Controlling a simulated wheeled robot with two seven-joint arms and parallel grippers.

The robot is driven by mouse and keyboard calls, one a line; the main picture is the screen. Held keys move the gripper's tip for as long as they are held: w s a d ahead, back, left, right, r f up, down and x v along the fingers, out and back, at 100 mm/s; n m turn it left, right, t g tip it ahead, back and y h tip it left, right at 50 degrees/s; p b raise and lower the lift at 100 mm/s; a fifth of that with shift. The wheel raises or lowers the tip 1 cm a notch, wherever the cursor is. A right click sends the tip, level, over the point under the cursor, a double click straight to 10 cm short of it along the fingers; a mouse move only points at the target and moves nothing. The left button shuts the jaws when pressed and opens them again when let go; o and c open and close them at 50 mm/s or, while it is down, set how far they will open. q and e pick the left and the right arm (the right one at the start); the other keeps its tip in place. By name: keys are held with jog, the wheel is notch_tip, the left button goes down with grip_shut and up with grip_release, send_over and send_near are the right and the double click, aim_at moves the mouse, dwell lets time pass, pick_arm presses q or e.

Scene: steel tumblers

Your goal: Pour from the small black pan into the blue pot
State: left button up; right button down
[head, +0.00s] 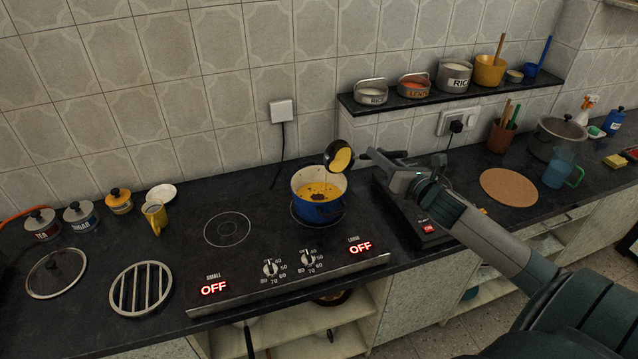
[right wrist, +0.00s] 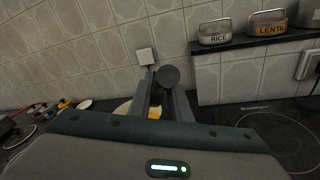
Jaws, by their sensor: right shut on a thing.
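The blue pot (head: 322,212) stands on the right ring of the hob with yellow contents and some dark bits in it. The small black pan (head: 331,150) is tipped on its side above the pot's right part, its opening facing down and left. Yellow contents (head: 342,159) show inside the pan, and a thin trace seems to hang below its rim. My right gripper (head: 378,158) is shut on the pan's handle, to the right of the pot. In the right wrist view, the dark handle end (right wrist: 169,76) shows between the fingers. My left gripper is not in view.
A second hob (head: 428,228) lies right of the pot, under my right arm. A shelf (head: 400,104) with tins runs along the wall behind. A round cork mat (head: 509,187) lies right.

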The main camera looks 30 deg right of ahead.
jog(key=shift+a+r+n+b, duration=0.2)
jog(key=shift+a+r+n, duration=0.1)
jog(key=shift+a+n, duration=0.25)
jog(key=shift+a+r+n+b, duration=0.15)
jog(key=shift+a+r+n, duration=0.15)
jog(key=shift+a+n, duration=0.25)
dwell(0.6)
jog(key=shift+a+r+n+b, duration=0.25)
jog(key=shift+a+n+b, duration=0.3)
jog(key=shift+a+n, duration=0.4)
dwell(0.5)
jog(key=shift+a+t, duration=0.3)
jog(key=shift+a, duration=0.45)
jog(key=shift+a+n, duration=0.2)
jog(key=shift+n, duration=0.05)
jog(key=shift+a+r+p, duration=0.1)
jog(key=shift+a+p, duration=0.25)
jog(key=shift+a, duration=0.1)
jog(key=shift+a+n, duration=0.2)
jog(key=shift+n, duration=0.1)
jog(key=shift+a+n, duration=0.3)
jog(key=shift+a, duration=0.1)
jog(key=shift+a+n+h+p, duration=0.3)
jog(key=shift+a+n+p, duration=0.15)
jog(key=shift+a+n, duration=0.35)
